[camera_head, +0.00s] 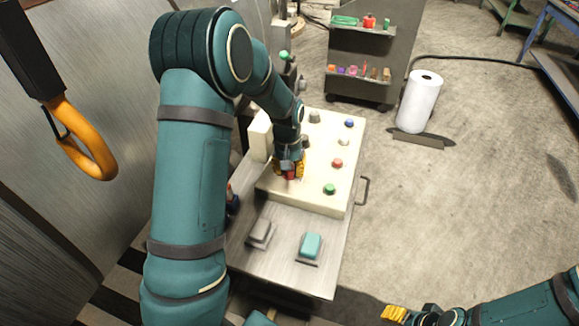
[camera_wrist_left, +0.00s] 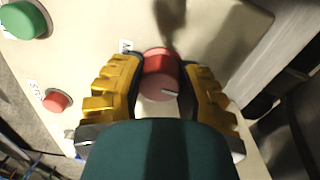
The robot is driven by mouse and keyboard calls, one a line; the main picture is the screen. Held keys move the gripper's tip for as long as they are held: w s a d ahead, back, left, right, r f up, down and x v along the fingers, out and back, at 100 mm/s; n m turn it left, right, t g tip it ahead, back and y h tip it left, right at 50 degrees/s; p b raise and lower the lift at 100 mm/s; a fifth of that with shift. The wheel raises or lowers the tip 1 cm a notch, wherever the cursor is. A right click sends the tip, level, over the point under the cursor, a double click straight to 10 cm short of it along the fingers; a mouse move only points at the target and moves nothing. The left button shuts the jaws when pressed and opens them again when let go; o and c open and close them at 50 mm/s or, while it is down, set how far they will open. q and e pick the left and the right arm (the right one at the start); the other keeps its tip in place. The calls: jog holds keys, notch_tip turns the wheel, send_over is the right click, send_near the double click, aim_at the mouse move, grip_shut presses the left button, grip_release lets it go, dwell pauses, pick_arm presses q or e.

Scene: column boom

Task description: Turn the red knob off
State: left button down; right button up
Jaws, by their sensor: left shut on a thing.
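The red knob (camera_wrist_left: 160,75) is on the cream control panel (camera_wrist_left: 90,60), between the two yellow fingers of my left gripper (camera_wrist_left: 162,88) in the left wrist view. A pale mark shows on the knob's face. My left gripper is shut on the knob. In the head view the knob (camera_head: 290,175) shows only in part under my left gripper (camera_head: 290,170). My right gripper (camera_head: 394,313) is at the lower right edge, away from the panel; its finger opening is not clear.
The panel also carries a green button (camera_head: 329,188), a red button (camera_head: 337,163), a blue button (camera_head: 349,123) and grey knobs. A teal pedal (camera_head: 311,245) and a grey one (camera_head: 260,232) sit in front. An orange hook (camera_head: 88,150) hangs at left. Floor at right is mostly clear.

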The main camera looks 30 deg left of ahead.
pick_arm(q)
jog(key=shift+n, duration=0.6)
jog(key=c, duration=0.5)
grip_release()
jog(key=r, duration=1.2)
jog(key=shift+s+a, duration=0.1)
jog(key=shift+a, duration=0.15)
